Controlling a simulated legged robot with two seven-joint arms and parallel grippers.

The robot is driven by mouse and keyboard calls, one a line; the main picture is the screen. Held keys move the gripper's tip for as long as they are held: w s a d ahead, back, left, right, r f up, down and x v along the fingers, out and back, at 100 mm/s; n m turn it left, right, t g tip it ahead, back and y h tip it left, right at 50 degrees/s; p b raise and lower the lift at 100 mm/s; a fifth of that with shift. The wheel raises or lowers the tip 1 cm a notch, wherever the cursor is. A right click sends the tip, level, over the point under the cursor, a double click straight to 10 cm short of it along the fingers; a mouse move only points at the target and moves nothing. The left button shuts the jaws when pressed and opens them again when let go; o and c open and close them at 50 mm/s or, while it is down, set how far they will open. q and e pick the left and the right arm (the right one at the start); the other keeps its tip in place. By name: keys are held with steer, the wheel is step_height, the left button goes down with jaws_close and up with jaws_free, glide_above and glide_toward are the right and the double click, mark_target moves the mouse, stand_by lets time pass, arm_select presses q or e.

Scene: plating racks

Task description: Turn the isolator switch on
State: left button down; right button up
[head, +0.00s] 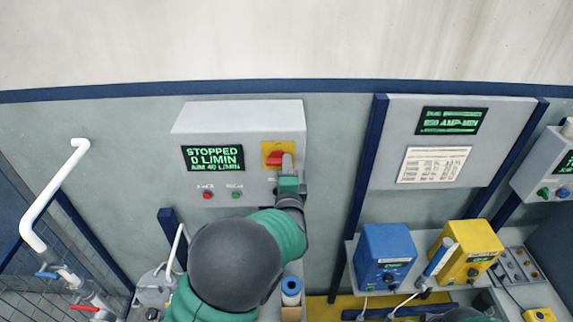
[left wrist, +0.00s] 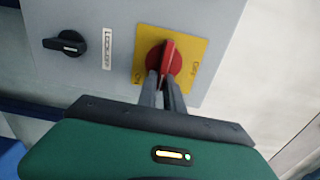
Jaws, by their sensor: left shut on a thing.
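The isolator switch is a red rotary handle on a yellow square plate, on the right side of a grey control box (head: 214,121). In the head view the red handle (head: 276,159) shows just left of my left gripper (head: 287,165). In the left wrist view the red handle (left wrist: 167,58) stands on the yellow plate (left wrist: 190,50). The two fingers of my left gripper (left wrist: 165,82) are shut on the handle's near end. The box display (head: 213,158) reads STOPPED, 0 L/MIN. My right gripper cannot be made out.
A black knob (left wrist: 68,43) sits beside a LOCK-OFF label (left wrist: 108,47). Red (head: 207,195) and green (head: 236,195) buttons sit low on the box. Blue (head: 385,255) and yellow (head: 466,252) units stand on a shelf at right. A white pipe (head: 52,195) is at left.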

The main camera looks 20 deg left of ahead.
arm_select(q)
steer(key=shift+d+f, duration=0.15)
steer(key=shift+f, duration=0.25)
steer(key=c, duration=1.6)
jaws_free()
steer(key=shift+o, duration=0.6)
steer(key=shift+d+r, duration=0.15)
steer(key=shift+r, duration=0.05)
steer(key=b+v, duration=0.5)
steer(key=v, duration=1.1)
steer(key=shift+s, duration=0.35)
steer(key=shift+d, duration=0.15)
